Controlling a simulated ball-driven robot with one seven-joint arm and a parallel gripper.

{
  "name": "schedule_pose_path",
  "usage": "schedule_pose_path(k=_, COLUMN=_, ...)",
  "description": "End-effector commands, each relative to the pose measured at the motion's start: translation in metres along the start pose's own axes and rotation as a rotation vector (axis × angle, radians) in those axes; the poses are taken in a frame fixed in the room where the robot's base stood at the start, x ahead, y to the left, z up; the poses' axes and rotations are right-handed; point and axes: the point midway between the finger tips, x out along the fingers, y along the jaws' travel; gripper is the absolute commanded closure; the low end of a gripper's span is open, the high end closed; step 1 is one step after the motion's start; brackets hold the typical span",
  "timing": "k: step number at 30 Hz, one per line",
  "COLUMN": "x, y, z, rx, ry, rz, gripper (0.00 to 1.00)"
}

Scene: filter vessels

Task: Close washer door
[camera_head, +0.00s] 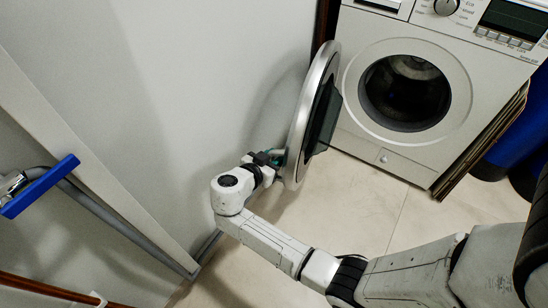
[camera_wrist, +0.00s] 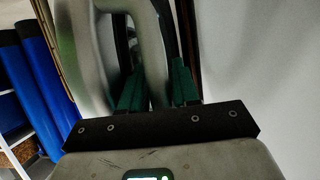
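The washer (camera_head: 383,152) stands at the back right in the head view, with its round dark drum opening (camera_head: 405,93) uncovered. Its round door (camera_head: 299,130) is swung wide open to the left and seen nearly edge-on, with a silver rim and dark glass. My gripper (camera_head: 276,157) is at the door's lower left side. In the wrist view, its green fingers (camera_wrist: 158,88) are apart, with a grey looped part of the door (camera_wrist: 155,45) reaching down between them. I cannot tell whether the fingers press on it.
A pale wall or panel (camera_head: 190,80) stands close to the left of the door. Blue cylinders (camera_head: 515,130) stand right of the washer and also show in the wrist view (camera_wrist: 40,75). The floor (camera_head: 375,200) before the washer is clear.

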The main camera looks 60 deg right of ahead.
Motion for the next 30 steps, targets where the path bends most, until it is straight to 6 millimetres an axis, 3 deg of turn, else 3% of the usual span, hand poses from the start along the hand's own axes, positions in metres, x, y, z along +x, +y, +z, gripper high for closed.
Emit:
schedule_pose_path(k=10, x=0.000, y=0.000, z=0.000, rx=0.000, ry=0.000, rz=0.000, gripper=1.00)
schedule_pose_path(k=23, x=-0.001, y=0.001, z=0.000, rx=-0.001, ry=0.000, rz=-0.001, gripper=1.00)
schedule_pose_path(k=30, x=0.000, y=0.017, z=0.000, rx=-0.017, ry=-0.002, rz=-0.030, gripper=1.00)
